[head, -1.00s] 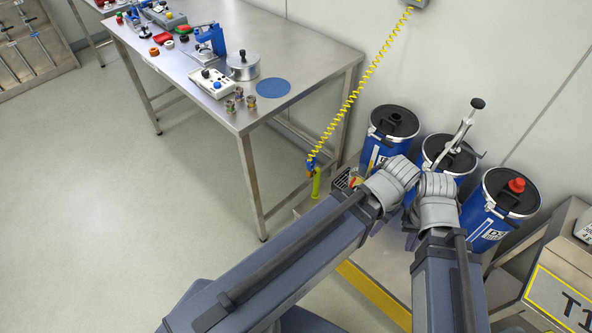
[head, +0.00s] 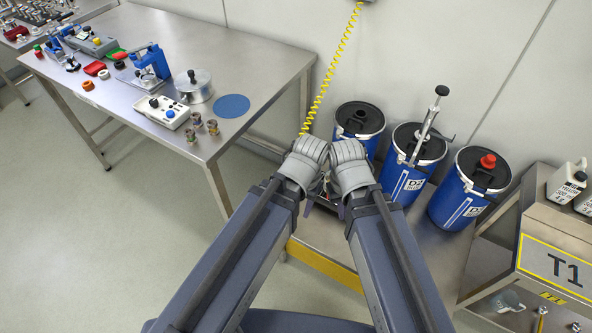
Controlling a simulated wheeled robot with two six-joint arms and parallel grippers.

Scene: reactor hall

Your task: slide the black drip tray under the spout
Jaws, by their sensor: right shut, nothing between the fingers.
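The middle blue drum (head: 404,180) carries a silver hand pump (head: 424,127) with a black knob; its short spout reaches out to the right over the lid.
A left blue drum (head: 359,126) and a right one with a red cap (head: 470,187) flank the pump drum. A steel bench (head: 250,60) stands left, a T1 cart (head: 553,225) right.

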